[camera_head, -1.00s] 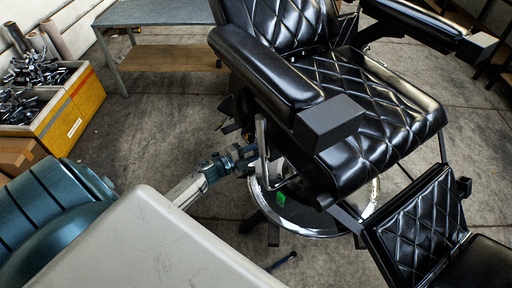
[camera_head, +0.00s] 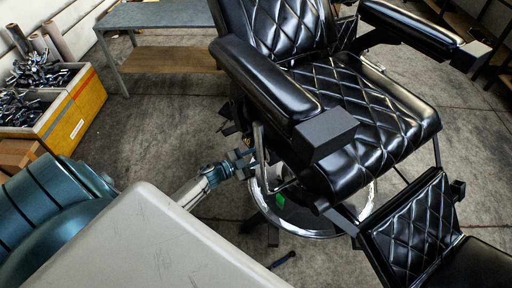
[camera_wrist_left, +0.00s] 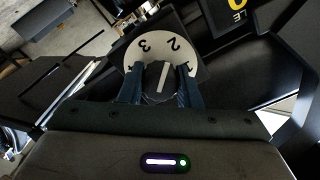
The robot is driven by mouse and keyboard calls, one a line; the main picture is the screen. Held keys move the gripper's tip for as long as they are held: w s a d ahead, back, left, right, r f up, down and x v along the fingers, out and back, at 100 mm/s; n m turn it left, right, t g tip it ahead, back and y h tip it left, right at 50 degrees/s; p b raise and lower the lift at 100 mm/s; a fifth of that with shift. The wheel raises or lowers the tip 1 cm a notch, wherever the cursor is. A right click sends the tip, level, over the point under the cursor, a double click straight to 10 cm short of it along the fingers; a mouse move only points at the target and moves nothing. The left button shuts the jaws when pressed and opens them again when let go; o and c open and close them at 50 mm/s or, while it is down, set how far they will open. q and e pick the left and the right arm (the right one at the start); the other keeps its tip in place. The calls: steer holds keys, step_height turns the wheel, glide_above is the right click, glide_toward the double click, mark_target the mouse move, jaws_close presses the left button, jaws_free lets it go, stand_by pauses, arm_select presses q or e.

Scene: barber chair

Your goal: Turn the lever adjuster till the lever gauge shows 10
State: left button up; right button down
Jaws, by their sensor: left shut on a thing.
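My left gripper (camera_head: 247,162) reaches in from the left to the side of the black barber chair (camera_head: 375,120), below its near armrest. The knob sits on a pale round dial (camera_wrist_left: 150,48) marked 3, 2 and 1, with the rest hidden by the gripper. A dark panel with yellow digits and the letters "LE", apparently the lever gauge (camera_wrist_left: 237,6), is cut off at the top edge. Its full reading cannot be told. My right gripper is out of view.
A grey table (camera_head: 160,15) stands behind at the left. A yellow box (camera_head: 75,115) of metal parts is at the far left. A small dark tool (camera_head: 282,260) lies on the floor.

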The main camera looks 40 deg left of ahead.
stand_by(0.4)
arm_select(q)
steer(key=o, duration=1)
steer(key=shift+c, duration=0.2)
steer(key=b+v, duration=0.3)
steer(key=v, duration=0.8)
steer(key=shift+w+f, duration=0.1)
steer(key=shift+f, duration=0.05)
